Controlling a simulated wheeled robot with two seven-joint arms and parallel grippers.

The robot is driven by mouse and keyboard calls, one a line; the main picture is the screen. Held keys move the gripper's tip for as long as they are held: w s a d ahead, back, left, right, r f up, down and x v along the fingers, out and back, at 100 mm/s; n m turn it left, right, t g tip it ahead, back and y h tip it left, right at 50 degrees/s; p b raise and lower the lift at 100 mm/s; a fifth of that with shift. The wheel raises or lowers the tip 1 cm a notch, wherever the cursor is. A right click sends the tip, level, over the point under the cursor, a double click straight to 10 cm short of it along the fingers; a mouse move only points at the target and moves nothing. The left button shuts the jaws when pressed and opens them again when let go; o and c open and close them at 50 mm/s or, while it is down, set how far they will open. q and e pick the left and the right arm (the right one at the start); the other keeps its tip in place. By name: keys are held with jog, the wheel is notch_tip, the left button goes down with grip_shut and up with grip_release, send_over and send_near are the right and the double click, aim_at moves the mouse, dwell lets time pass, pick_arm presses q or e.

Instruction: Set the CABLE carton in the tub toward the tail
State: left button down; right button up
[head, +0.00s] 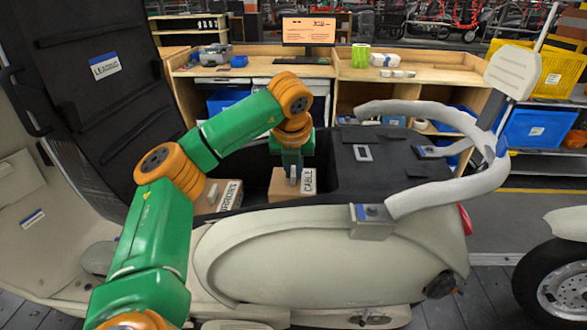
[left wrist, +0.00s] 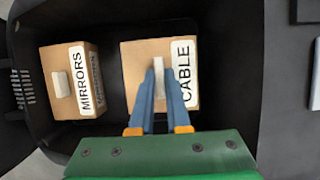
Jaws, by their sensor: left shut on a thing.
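The CABLE carton (head: 279,190) is a brown box with a white word label and a pale grip tab on top. My left gripper (head: 293,175) is shut on that tab from above. In the left wrist view the CABLE carton (left wrist: 133,65) is upright inside the outline of the black tub (left wrist: 232,110), on the tail side of the MIRRORS carton (left wrist: 62,88). A gap separates the two cartons. The MIRRORS carton also shows in the head view, partly behind my arm. The tub floor under the CABLE carton is hidden, so I cannot tell whether it touches down.
The tub is in a cream scooter body (head: 330,250). A dark raised panel (head: 90,90) stands at the left. A black deck (head: 390,165) and a pale grab rail (head: 430,115) lie tailward. A workbench with a monitor (head: 308,31) stands behind.

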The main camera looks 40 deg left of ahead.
pick_arm(q)
jog(key=c, duration=0.8)
grip_release()
jog(key=v, duration=0.7)
jog(key=shift+r, duration=0.15)
